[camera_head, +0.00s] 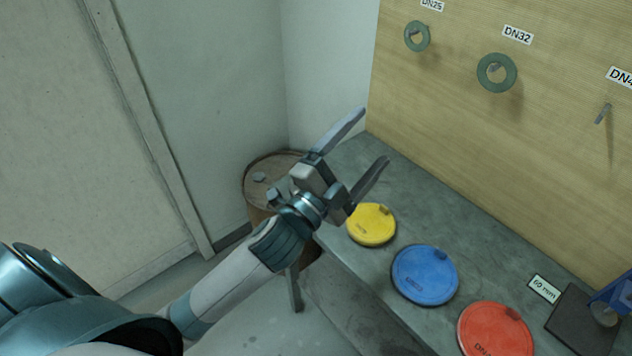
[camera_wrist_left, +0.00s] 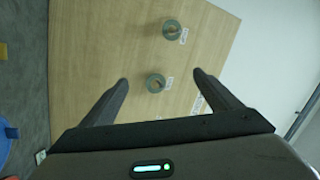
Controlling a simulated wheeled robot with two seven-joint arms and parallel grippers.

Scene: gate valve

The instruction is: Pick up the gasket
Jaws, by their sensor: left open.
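Two grey-green ring gaskets hang on pegs on the wooden board. One gasket (camera_head: 417,46) is under the DN25 label, and a larger one (camera_head: 508,73) is under the DN32 label. My left gripper (camera_head: 374,134) is open and empty, left of and below both gaskets in the head view, apart from them. In the left wrist view the DN32 gasket (camera_wrist_left: 149,84) appears between the open fingers, farther off. The DN25 gasket (camera_wrist_left: 166,29) appears above it there. My right gripper is not in view.
The wooden board (camera_head: 560,140) stands behind a grey bench (camera_head: 440,215). A bare peg (camera_head: 603,114) is at its right. Yellow (camera_head: 371,225), blue (camera_head: 425,275) and red (camera_head: 495,332) discs lie on the bench.

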